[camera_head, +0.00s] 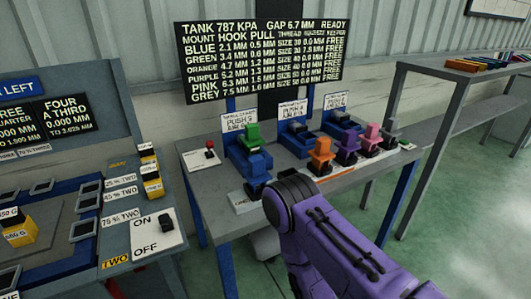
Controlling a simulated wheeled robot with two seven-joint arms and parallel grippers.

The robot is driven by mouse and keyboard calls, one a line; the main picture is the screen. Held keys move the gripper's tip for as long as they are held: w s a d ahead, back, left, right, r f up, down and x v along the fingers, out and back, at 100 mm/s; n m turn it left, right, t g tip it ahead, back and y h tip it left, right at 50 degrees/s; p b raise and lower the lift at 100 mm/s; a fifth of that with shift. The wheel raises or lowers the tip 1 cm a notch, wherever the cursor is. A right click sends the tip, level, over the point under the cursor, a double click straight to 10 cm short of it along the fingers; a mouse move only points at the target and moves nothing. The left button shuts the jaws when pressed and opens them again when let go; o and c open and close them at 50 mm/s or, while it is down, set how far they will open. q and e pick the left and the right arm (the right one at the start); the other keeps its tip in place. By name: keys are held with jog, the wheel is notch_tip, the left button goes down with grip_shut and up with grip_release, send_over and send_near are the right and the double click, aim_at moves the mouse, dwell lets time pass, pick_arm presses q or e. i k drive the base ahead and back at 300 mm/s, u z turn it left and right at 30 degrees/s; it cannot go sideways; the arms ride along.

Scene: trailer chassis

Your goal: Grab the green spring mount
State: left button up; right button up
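To the right stand the orange mount (321,153), the purple mount (346,148) and the pink mount (371,134). A purple arm link of mine comes in from the lower right and covers part of the table's front. Neither of my grippers shows, and no fingers are seen at the green mount.
A board (260,58) above the table lists mount colours and sizes. A panel with an ON/OFF switch (160,230) stands to the left. A grey shelf (455,72) stands at right.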

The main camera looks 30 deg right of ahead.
aim_at(251, 138)
jog(key=k, duration=0.05)
jog(key=z, duration=1.3)
